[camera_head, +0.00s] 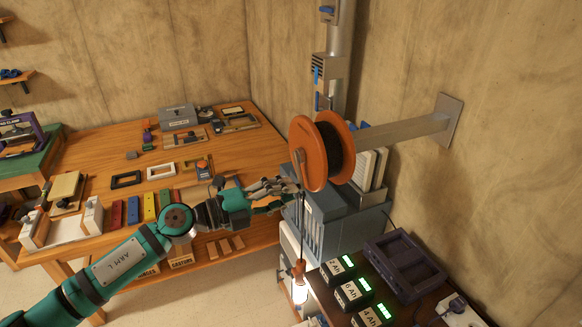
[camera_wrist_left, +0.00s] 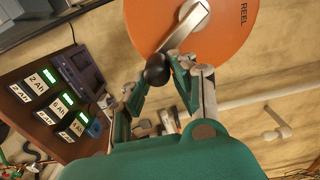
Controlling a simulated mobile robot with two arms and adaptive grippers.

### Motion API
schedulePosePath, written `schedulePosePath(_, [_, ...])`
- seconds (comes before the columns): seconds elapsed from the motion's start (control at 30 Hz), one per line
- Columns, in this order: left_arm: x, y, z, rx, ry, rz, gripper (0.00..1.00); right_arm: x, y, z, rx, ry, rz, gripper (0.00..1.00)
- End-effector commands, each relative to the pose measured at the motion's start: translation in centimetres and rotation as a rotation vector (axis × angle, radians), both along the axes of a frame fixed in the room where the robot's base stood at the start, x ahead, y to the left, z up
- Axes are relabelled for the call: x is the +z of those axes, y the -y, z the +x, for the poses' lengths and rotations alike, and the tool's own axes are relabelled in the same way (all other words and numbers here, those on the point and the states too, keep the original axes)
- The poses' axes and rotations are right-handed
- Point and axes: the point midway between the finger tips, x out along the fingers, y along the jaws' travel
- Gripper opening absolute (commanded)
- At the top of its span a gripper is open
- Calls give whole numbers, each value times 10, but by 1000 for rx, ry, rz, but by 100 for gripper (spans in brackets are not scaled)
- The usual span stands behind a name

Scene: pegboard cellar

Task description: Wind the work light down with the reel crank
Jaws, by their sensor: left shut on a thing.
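The orange reel (camera_head: 308,152) is on a grey arm fixed to the right wall; its face, marked REEL, fills the top of the left wrist view (camera_wrist_left: 225,50). Its pale metal crank (camera_wrist_left: 187,25) ends in a round black knob (camera_wrist_left: 157,70). My left gripper (camera_head: 288,190) is at the reel's lower left. In the wrist view its fingers (camera_wrist_left: 158,80) are shut on the knob, which partly shows between them. The work light (camera_head: 299,291) hangs glowing below the reel, low beside the dark bench. My right gripper is not in view.
A dark bench (camera_head: 325,301) with several labelled battery packs and a purple tray-like holder (camera_head: 405,265) stands at lower right. A grey-blue cabinet (camera_head: 345,228) stands behind the reel. A wooden workbench (camera_head: 240,150) with tools lies left, under my arm.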

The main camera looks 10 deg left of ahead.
Motion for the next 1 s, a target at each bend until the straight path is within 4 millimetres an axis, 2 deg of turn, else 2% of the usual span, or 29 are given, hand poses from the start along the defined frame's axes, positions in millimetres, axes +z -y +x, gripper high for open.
schedulePosePath(0.03, [-4,3,-5,-11,-9,7,7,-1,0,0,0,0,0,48])
schedulePosePath(0.33, [16,15,-21,-12,-6,4,7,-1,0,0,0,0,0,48])
schedulePosePath(0.47, [20,16,-23,-12,-7,4,7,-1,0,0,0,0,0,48])
schedulePosePath(0.7, [45,20,-28,-13,0,4,7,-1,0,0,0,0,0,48])
schedulePosePath(0.9, [53,22,-30,-12,-4,0,7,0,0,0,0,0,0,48])
schedulePosePath(1.0, [63,21,-29,-11,1,1,7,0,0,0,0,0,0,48])
